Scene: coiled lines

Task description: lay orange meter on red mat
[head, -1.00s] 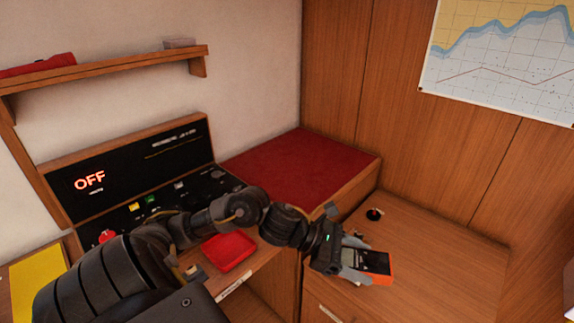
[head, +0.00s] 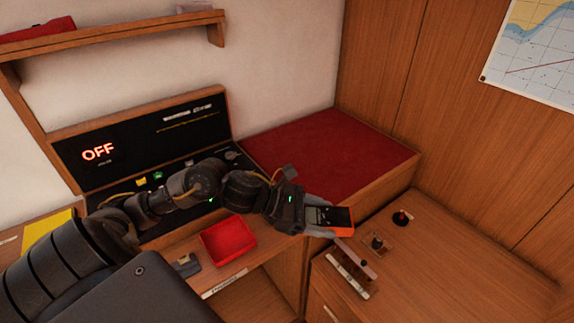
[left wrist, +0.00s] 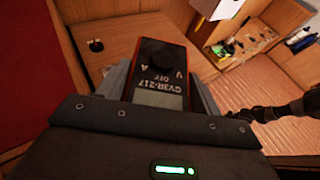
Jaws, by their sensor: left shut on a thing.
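The orange meter (head: 343,220) has a dark face and an orange case. My left gripper (head: 318,217) is shut on it and holds it in the air, just off the near edge of the raised red mat. In the left wrist view the meter (left wrist: 162,62) sits between the fingers, with its label and dial facing the camera. The dark red mat (head: 330,150) lies flat and bare on the raised corner bench. It also shows at the left of the left wrist view (left wrist: 25,65). A dark arm end, seemingly my right gripper (left wrist: 238,114), shows small; its jaws are unclear.
A red tray (head: 228,240) stands on the console ledge below my left arm. The lower wooden counter bears a red-topped knob (head: 402,217), a dark fitting (head: 377,242) and a pale strip (head: 350,275). A shelf (head: 120,37) hangs above the console panel.

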